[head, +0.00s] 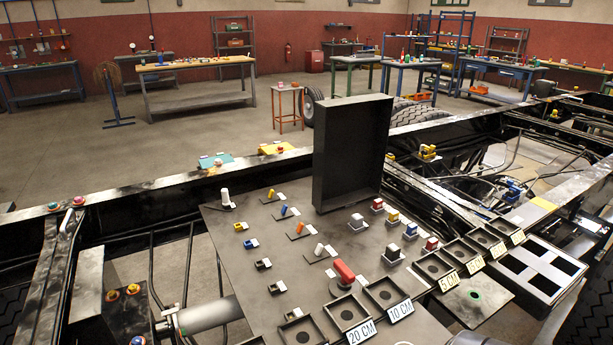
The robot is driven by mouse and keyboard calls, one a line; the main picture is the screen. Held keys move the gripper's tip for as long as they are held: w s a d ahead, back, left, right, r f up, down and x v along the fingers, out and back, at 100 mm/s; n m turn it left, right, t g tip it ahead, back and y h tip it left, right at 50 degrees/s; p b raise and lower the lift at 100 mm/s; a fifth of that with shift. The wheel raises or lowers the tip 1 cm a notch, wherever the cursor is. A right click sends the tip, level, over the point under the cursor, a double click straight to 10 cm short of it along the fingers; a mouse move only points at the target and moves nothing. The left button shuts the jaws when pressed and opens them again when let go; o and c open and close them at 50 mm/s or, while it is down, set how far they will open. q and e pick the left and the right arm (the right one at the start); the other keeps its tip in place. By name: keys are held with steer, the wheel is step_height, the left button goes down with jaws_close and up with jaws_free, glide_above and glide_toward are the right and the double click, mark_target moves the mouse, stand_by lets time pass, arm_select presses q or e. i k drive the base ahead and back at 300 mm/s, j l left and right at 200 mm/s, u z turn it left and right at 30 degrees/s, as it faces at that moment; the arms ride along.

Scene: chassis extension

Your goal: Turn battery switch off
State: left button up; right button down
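A dark panel (290,262) lies across the chassis in the head view and bears several small switches and parts. A large red handle (343,272) stands up from a small plate near the panel's middle; it looks like the battery switch. The handle is tilted, and I cannot read any on or off marking beside it. Smaller levers with yellow, blue, orange and white ends stand in rows to its left. Neither of my grippers shows in this view, and nothing touches the red handle.
A tall open black box (350,152) stands at the panel's back edge. Square trays with labels such as 20 CM (361,331) and 10 CM (400,311) line the front right. Black chassis rails (120,196) surround the panel. A grey cylinder (208,315) is at the lower left.

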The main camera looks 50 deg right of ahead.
mark_target(347, 277)
steer(key=k+j+z, duration=0.1)
steer(key=z, duration=0.25)
steer(key=k+z, duration=0.35)
steer(key=z, duration=0.9)
steer(key=i+l, duration=0.1)
steer(key=l, duration=0.2)
steer(key=i+l, duration=0.1)
steer(key=l, duration=0.45)
steer(key=i, duration=0.05)
